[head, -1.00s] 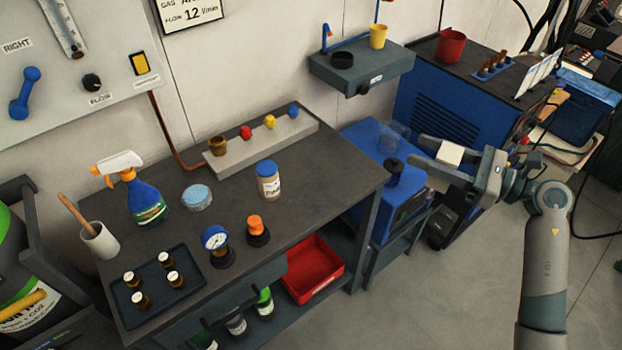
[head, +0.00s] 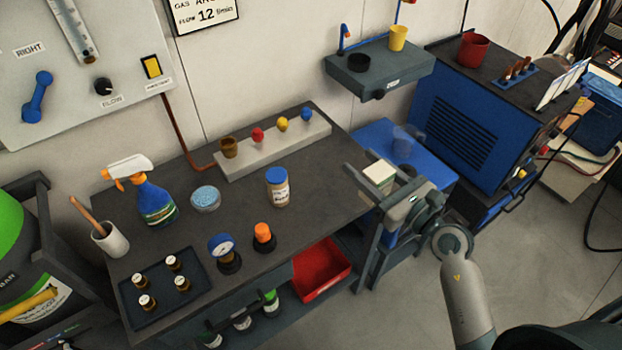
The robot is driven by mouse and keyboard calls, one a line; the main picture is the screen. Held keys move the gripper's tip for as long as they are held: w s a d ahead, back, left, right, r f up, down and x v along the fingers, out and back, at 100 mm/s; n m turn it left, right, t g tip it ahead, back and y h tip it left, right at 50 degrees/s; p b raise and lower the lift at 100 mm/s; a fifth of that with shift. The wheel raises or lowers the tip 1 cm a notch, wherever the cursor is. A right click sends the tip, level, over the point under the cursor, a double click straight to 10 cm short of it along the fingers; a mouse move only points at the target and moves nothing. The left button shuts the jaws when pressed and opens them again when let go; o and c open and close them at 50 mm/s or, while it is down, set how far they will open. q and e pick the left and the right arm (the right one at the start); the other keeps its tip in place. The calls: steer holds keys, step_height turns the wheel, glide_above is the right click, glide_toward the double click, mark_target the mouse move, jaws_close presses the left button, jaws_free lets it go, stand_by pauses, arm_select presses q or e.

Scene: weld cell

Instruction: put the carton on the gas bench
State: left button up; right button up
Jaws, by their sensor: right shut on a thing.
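The carton (head: 379,172) is a small cream-white box. My right gripper (head: 374,183) is shut on it and holds it up near the right end of the gas bench. The gas bench (head: 330,204) is a dark-topped table along the wall at the left and middle of the head view. From this angle I cannot tell whether the carton is over the bench top or just beyond its right edge. Its lower part is partly hidden by the gripper. My left gripper is not in view.
A rack (head: 262,157) lies at the back. The right front top is bare.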

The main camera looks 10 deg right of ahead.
steer(key=shift+w+a+r+m+h, duration=0.15)
steer(key=shift+w+r+m+h, duration=0.2)
steer(key=shift+h, duration=0.15)
steer(key=shift+f, duration=0.1)
steer(key=p, duration=0.1)
glide_above(321, 184)
step_height(321, 184, down, 7)
stand_by(0.4)
steer(key=shift+f+b, duration=0.5)
steer(key=shift+f, duration=1.5)
